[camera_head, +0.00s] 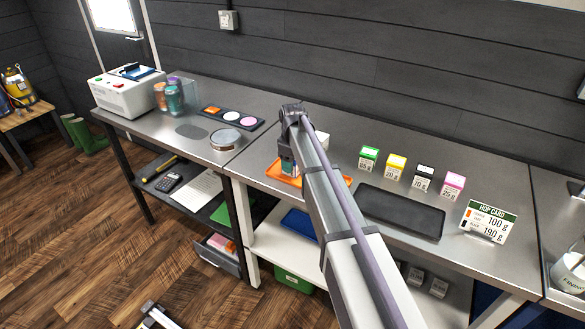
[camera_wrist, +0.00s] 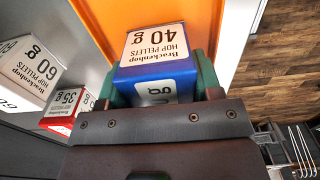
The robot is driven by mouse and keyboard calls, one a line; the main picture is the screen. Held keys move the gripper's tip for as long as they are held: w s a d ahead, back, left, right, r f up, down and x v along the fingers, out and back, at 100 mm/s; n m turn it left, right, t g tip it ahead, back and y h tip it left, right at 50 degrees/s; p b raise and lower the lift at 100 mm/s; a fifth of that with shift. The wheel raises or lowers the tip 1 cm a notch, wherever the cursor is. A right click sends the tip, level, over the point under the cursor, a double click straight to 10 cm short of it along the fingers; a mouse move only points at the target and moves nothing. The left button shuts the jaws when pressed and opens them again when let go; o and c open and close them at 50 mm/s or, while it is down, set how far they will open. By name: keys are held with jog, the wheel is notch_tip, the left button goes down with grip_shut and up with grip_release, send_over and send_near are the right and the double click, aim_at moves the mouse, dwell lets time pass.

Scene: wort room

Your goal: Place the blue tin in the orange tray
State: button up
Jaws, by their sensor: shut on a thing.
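The blue tin (camera_wrist: 150,71) has a white label reading 40 g hop pellets and sits between the two green fingers of my gripper (camera_wrist: 165,80) in the wrist view. My gripper is shut on it. The orange tray (camera_wrist: 105,18) lies beyond and below the tin in the wrist view. In the head view the tray (camera_head: 283,171) sits on the steel bench, partly hidden by my arm. My gripper is over the tray there. I cannot tell whether the tin touches the tray floor.
A white-labelled 60 g tin (camera_wrist: 30,70) and a red 35 g tin (camera_wrist: 68,108) stand beside the tray.

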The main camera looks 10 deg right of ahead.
jog(key=o, duration=0.5)
jog(key=shift+f, duration=0.15)
jog(key=o, duration=0.5)
notch_tip(320, 180, up, 13)
jog(key=p, duration=1.2)
jog(key=shift+s+f+m+b, duration=0.45)
jog(key=shift+s+m, duration=1.15)
jog(key=shift+s, duration=3.7)
jog(key=shift+s+f+m+b, duration=0.5)
jog(key=shift+s+m, duration=1.1)
jog(key=shift+s, duration=3.75)
jog(key=shift+s+f+m+b, duration=0.45)
jog(key=shift+s+m, duration=1.15)
jog(key=shift+s, duration=3.7)
